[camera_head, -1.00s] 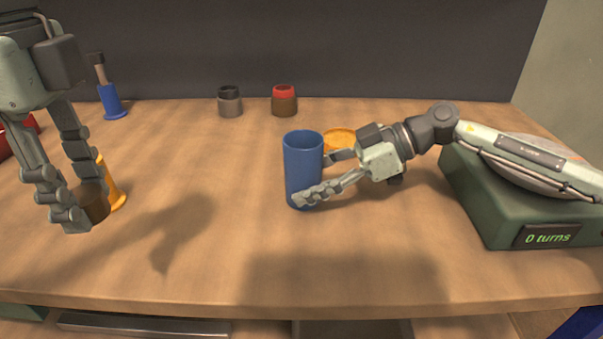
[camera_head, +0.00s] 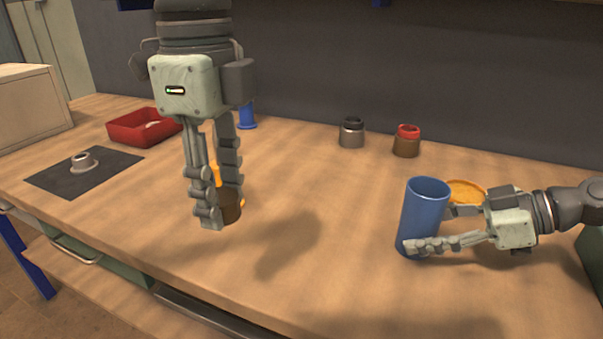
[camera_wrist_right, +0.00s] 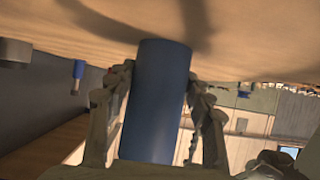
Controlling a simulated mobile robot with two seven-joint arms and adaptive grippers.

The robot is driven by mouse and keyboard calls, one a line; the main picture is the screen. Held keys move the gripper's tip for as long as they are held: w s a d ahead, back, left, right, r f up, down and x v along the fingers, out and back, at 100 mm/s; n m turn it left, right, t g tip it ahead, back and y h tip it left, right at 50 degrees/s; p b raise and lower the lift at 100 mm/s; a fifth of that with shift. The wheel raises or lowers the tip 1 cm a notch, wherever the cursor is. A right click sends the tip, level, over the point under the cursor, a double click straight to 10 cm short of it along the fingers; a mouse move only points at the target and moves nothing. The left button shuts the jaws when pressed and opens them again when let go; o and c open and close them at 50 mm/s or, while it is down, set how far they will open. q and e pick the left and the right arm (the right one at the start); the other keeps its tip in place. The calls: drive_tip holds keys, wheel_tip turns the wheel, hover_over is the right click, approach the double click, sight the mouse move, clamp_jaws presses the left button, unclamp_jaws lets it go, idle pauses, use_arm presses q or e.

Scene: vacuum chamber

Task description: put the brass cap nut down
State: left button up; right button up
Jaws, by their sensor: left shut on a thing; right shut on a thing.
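My left gripper (camera_head: 220,213) points down and is shut on a dark brown round piece (camera_head: 229,209), which I take to be the brass cap nut. The fingers partly cover it. I cannot tell whether its underside touches the bench. An orange post (camera_head: 215,174) with a flange stands behind it, mostly hidden. My right gripper (camera_head: 428,230) is shut around a blue cylinder (camera_head: 424,203) at the right. In the right wrist view the blue cylinder (camera_wrist_right: 155,100) sits between both fingers.
A dark mat (camera_head: 60,180) with a grey flanged part (camera_head: 84,162) lies at the left. A red tray (camera_head: 125,133) is behind it. A grey jar (camera_head: 351,133), a red-topped jar (camera_head: 406,141) and an orange dish (camera_head: 466,190) stand further right. The bench middle is clear.

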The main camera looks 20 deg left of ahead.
use_arm(q)
drive_tip(key=w+a+f+m, duration=0.1)
drive_tip(key=w+a+m, duration=0.4)
drive_tip(key=w, duration=0.7)
drive_tip(key=w+a+f+m, duration=0.1)
drive_tip(key=w+a+m, duration=0.1)
drive_tip(key=w+a, duration=0.75)
drive_tip(key=s+a+f, duration=0.2)
drive_tip(key=a+f, duration=0.1)
drive_tip(key=a, duration=0.4)
drive_tip(key=shift+n, duration=0.4)
drive_tip(key=f, duration=0.5)
drive_tip(key=shift+w+a+f, duration=0.1)
drive_tip(key=shift+a, duration=0.1)
drive_tip(key=shift+f, duration=2.1)
drive_tip(key=shift+f, duration=0.15)
drive_tip(key=o, duration=1)
drive_tip(key=shift+c, duration=0.2)
